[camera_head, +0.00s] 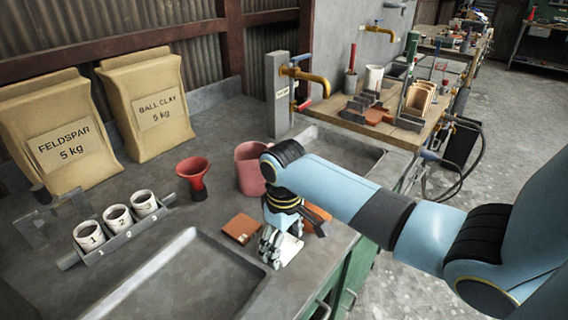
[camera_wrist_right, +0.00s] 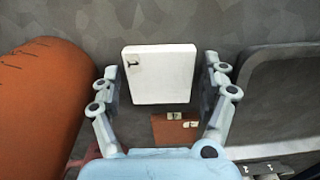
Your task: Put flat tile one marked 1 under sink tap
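A flat white tile (camera_head: 291,247) lies on the grey bench, partly hidden by my right gripper (camera_head: 273,243) in the head view. In the right wrist view the tile (camera_wrist_right: 160,78) lies between the open fingers of my right gripper (camera_wrist_right: 165,88), with gaps on both sides. A small dark mark shows at its upper left corner; I cannot read it surely. A brown tile (camera_head: 241,228) with small pale marks lies beside it, and also shows in the wrist view (camera_wrist_right: 166,134). The brass sink tap (camera_head: 308,78) stands over the sink (camera_head: 345,148) farther back. My left gripper is out of view.
A pink cup (camera_head: 249,168) and a red funnel (camera_head: 193,176) stand behind the tiles. A rack with numbered cups (camera_head: 117,219) is at left. A recessed basin (camera_head: 190,275) is in front. An orange rounded object (camera_wrist_right: 40,105) is close to the left finger in the wrist view.

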